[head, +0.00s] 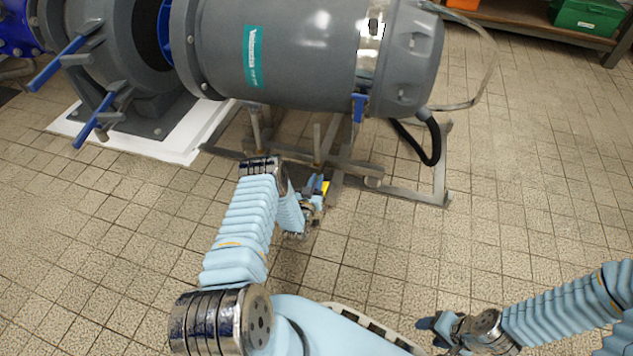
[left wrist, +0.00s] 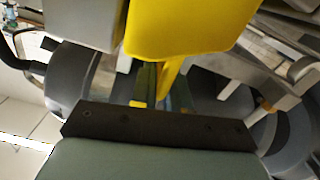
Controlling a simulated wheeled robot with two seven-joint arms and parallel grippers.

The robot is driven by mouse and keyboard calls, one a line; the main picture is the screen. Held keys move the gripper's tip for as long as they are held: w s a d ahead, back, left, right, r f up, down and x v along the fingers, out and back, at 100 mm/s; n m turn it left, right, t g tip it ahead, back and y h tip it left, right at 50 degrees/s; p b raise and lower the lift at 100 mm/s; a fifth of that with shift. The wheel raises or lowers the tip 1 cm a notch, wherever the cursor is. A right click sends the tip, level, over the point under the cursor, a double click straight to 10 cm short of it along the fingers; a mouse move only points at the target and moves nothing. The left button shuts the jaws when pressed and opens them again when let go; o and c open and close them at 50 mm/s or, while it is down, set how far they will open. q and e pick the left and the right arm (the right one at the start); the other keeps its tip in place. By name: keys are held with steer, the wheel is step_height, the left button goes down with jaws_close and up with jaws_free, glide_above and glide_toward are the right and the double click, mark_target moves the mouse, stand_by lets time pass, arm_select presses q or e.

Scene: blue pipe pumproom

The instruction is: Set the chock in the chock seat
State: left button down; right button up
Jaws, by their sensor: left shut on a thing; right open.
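The yellow chock (left wrist: 185,28) fills the upper middle of the left wrist view, with a narrow tongue pointing down. That gripper is shut on the chock, low beside the metal stand under the big grey motor. My right gripper (head: 432,328) is open and empty at the lower right, over the tiled floor. I cannot make out the chock seat for certain; whether the chock touches anything beyond the gripper is hidden.
The grey motor (head: 290,50) hangs above the left gripper, on a metal stand (head: 415,188) with low floor rails. A black cable (head: 435,145) loops down at its right. Blue-handled valve parts (head: 95,120) stand at the left. The tiled floor at the right is clear.

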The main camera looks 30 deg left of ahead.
arm_select(q)
steer(key=c, duration=1)
jaws_free()
steer(key=shift+c, duration=0.2)
steer(key=shift+s, duration=0.1)
